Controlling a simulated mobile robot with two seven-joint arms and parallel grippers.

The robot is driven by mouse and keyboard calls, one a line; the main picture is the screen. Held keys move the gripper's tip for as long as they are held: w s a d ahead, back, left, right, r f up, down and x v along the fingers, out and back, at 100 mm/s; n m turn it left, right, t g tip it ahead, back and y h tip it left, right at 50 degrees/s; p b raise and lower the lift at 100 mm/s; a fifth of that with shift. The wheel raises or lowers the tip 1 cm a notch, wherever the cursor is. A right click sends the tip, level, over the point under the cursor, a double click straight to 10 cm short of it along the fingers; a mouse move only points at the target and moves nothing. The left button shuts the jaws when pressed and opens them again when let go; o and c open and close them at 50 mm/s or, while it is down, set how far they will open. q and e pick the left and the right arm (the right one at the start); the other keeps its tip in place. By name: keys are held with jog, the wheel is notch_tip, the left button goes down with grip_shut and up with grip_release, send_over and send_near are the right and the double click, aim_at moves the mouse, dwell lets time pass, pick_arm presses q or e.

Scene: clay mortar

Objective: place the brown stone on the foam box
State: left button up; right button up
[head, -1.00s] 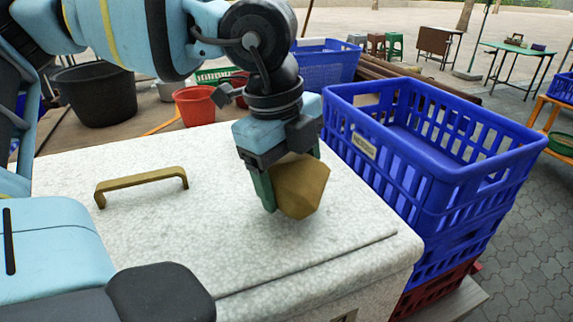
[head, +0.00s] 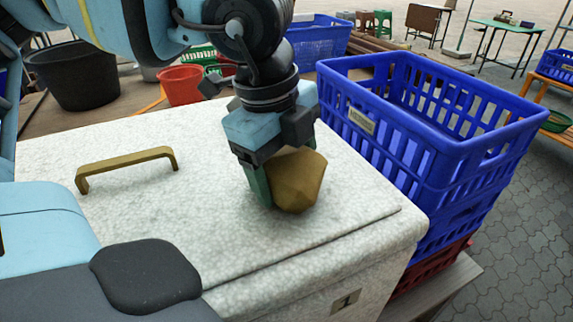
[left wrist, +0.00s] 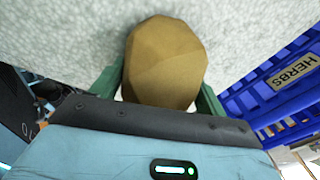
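The brown stone (head: 298,183) is between the fingers of my left gripper (head: 285,186), over the right part of the white foam box lid (head: 180,225). In the left wrist view the stone (left wrist: 166,62) fills the space between the two green fingers, with the speckled lid behind it. My left gripper is shut on the stone. The stone's lower end is at or just above the lid; I cannot tell whether it touches. My right gripper is not in view.
A brown handle (head: 126,165) stands on the lid's left part. Stacked blue crates (head: 440,165) stand close to the box's right side. A black tub (head: 75,75) and a red bucket (head: 181,86) are behind. The lid's middle is clear.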

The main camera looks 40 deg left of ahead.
pick_arm(q)
jog(key=o, duration=0.4)
jog(key=shift+o, duration=0.2)
jog(key=shift+r, duration=0.1)
jog(key=r, duration=0.4)
jog(key=s+r+p, duration=0.1)
jog(key=r, duration=0.3)
jog(key=a+r, duration=0.1)
jog(key=r, duration=0.3)
jog(key=shift+s, duration=0.4)
